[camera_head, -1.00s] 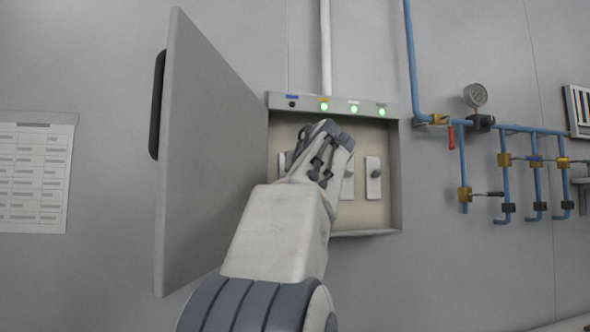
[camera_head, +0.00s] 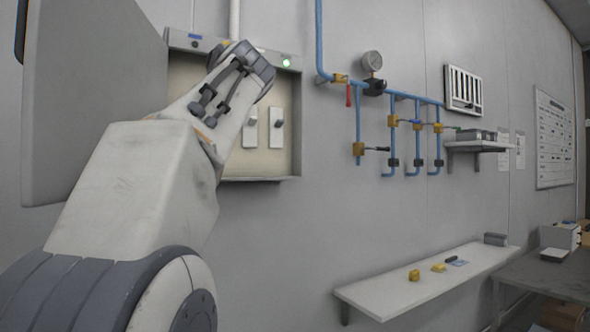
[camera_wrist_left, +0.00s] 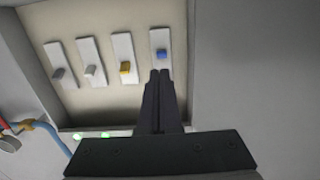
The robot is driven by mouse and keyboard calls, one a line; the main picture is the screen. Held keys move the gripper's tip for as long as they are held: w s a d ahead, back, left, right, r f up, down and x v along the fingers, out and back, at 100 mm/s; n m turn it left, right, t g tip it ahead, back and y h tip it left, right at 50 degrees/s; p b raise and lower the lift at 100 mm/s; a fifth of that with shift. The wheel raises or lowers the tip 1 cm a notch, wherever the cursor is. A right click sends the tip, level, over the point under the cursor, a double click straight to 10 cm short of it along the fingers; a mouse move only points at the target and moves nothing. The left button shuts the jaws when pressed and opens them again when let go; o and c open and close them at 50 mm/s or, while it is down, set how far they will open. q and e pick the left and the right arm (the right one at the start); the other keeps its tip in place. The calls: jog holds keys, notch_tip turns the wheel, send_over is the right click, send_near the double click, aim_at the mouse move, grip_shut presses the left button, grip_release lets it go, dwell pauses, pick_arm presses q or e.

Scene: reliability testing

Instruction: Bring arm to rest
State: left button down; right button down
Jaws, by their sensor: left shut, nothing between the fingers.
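My left arm reaches up in front of an open grey electrical box (camera_head: 297,130) on the wall. In the left wrist view my left gripper (camera_wrist_left: 160,76) is shut and empty. In that picture its fingertips appear just below the blue switch (camera_wrist_left: 161,54); I cannot tell whether they touch it. The yellow switch (camera_wrist_left: 125,68) and two grey switches (camera_wrist_left: 90,71) (camera_wrist_left: 58,74) are in the same row. In the head view, two switch plates (camera_head: 250,130) (camera_head: 276,128) show, and my arm hides the others. My right gripper is not in view.
The box's open door (camera_head: 85,85) stands at the left, close to my arm. Blue pipes (camera_head: 358,130) with a gauge (camera_head: 372,61) and valves are to the right. A white shelf (camera_head: 385,295) with small yellow items is lower right. The wall between box and pipes is clear.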

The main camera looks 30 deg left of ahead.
pick_arm(q)
jog(key=w+d+f+m+t+h+p, duration=0.2)
jog(key=w+d+f+m+h, duration=0.5)
jog(key=w+d+f, duration=0.6)
jog(key=s+d+f+m+g+h+p, duration=0.1)
jog(key=d+f+m+h, duration=0.15)
jog(key=d+f, duration=0.5)
jog(key=s+d+f+m+h, duration=0.2)
jog(key=d+f+h, duration=0.1)
jog(key=d+f, duration=0.45)
jog(key=s+d+f+m+g+h+p, duration=0.1)
jog(key=s+d+f+m+g+h, duration=0.25)
jog(key=s+d+f, duration=0.7)
jog(key=s+d+f+m+g, duration=0.2)
jog(key=s+f, duration=0.4)
jog(key=s, duration=0.2)
jog(key=s+d+f+m+g+p, duration=0.1)
jog(key=s+d+f+m+g, duration=0.2)
jog(key=s+f, duration=0.4)
jog(key=shift+s+p, duration=0.3)
jog(key=shift+s, duration=0.45)
